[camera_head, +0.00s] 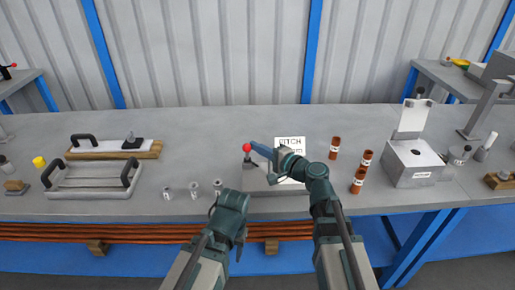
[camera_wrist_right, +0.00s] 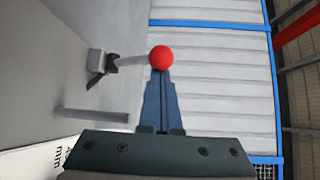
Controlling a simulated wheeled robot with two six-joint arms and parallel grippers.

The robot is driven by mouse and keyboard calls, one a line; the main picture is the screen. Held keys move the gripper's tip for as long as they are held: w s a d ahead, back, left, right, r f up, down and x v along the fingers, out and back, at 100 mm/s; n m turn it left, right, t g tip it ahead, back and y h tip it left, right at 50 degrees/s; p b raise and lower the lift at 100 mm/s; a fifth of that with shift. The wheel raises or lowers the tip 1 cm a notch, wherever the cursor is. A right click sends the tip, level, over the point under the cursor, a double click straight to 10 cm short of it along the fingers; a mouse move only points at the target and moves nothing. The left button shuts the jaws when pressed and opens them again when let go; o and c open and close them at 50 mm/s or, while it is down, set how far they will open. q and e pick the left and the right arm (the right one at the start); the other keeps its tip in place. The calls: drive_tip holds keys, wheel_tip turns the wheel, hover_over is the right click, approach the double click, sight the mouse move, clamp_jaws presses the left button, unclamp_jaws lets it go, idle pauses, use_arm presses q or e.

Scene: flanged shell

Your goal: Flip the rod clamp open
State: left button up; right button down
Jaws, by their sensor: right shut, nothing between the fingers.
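The rod clamp is a small dark fitting with a pale lever arm ending in a red ball knob (camera_head: 246,148). The lever stands up from a grey block (camera_head: 262,187) near the middle of the bench. In the right wrist view the red knob (camera_wrist_right: 161,57) sits at the fingertips, with the lever running left to a grey clamp body (camera_wrist_right: 97,62). My right gripper (camera_head: 252,145) is shut and empty, its blue fingertips beside the knob; I cannot tell whether they touch it. My left gripper (camera_head: 239,249) hangs low before the bench's front edge, its jaws unclear.
A white label card (camera_head: 290,143) stands behind my right gripper. Brown cylinders (camera_head: 335,147) and a grey box with a raised lid (camera_head: 412,165) are to the right. Small metal cylinders (camera_head: 194,189) and handled trays (camera_head: 92,190) are to the left. The bench behind the clamp is clear.

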use_arm(q)
drive_tip(key=shift+s+f, duration=0.1)
drive_tip(key=shift+s, duration=0.05)
use_arm(e)
drive_tip(key=shift+s+f, duration=0.1)
drive_tip(key=shift+s, duration=0.15)
idle(0.4)
drive_tip(key=shift+w+d, duration=0.1)
drive_tip(key=shift+w, duration=0.15)
use_arm(q)
drive_tip(key=shift+d+f+b, duration=0.75)
drive_tip(key=shift+b, duration=0.05)
use_arm(e)
drive_tip(key=s+d, duration=0.1)
drive_tip(key=d, duration=0.1)
drive_tip(key=s+d+f, duration=0.1)
drive_tip(key=d, duration=0.2)
drive_tip(key=s+d, duration=0.2)
drive_tip(key=d, duration=0.1)
drive_tip(key=shift+d+f, duration=0.2)
drive_tip(key=shift+d, duration=0.05)
